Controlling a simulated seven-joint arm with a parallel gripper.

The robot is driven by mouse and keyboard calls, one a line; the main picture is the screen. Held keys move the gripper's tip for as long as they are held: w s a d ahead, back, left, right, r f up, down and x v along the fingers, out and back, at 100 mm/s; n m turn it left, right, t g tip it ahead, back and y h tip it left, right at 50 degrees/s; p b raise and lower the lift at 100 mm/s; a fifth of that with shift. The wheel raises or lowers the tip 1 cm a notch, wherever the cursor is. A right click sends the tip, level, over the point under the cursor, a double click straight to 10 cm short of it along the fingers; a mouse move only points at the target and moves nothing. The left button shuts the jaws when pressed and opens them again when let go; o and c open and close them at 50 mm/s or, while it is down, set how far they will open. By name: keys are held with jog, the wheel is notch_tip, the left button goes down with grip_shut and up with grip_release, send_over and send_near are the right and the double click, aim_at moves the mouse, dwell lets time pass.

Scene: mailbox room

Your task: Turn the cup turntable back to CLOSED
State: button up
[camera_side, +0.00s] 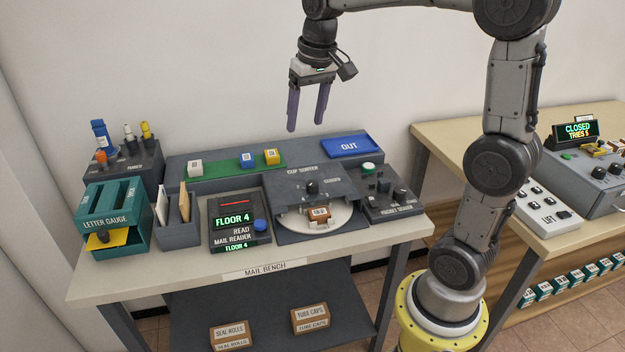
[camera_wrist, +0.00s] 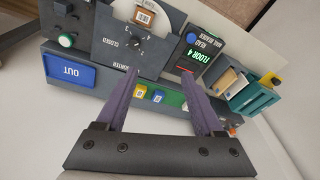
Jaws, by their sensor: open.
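The cup turntable (camera_side: 338,220) is a pale disc set in the front of the dark grey cup sorter housing (camera_side: 285,190) on the mail bench. A brown cup or block with a white label (camera_side: 319,212) sits on the disc. A black knob (camera_side: 312,187) stands on the housing top, with CLOSED printed to its right. In the wrist view the knob (camera_wrist: 135,44) shows near the word CLOSED; its exact pointing is too small to tell. My gripper (camera_side: 306,128) is open and empty, high above the back of the bench, with purple fingers pointing down.
Behind the sorter are a blue OUT tray (camera_side: 350,147) and a green strip (camera_side: 222,170) with white, blue and yellow cubes. The mail reader (camera_side: 238,220) showing FLOOR 4 stands left, a small button panel (camera_side: 385,195) right. Air above the bench is clear.

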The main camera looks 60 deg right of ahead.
jog(key=w+d+f+m+g, duration=0.1)
jog(key=w+d+f, duration=0.2)
jog(key=d+f, duration=0.15)
jog(key=m+g, duration=0.1)
send_over(312, 182)
notch_tip(312, 182, down, 5)
jog(key=shift+y, duration=0.3)
notch_tip(312, 182, down, 13)
jog(key=shift+s+r, duration=0.1)
grip_shut()
jog(key=shift+r, duration=0.1)
dwell(0.9)
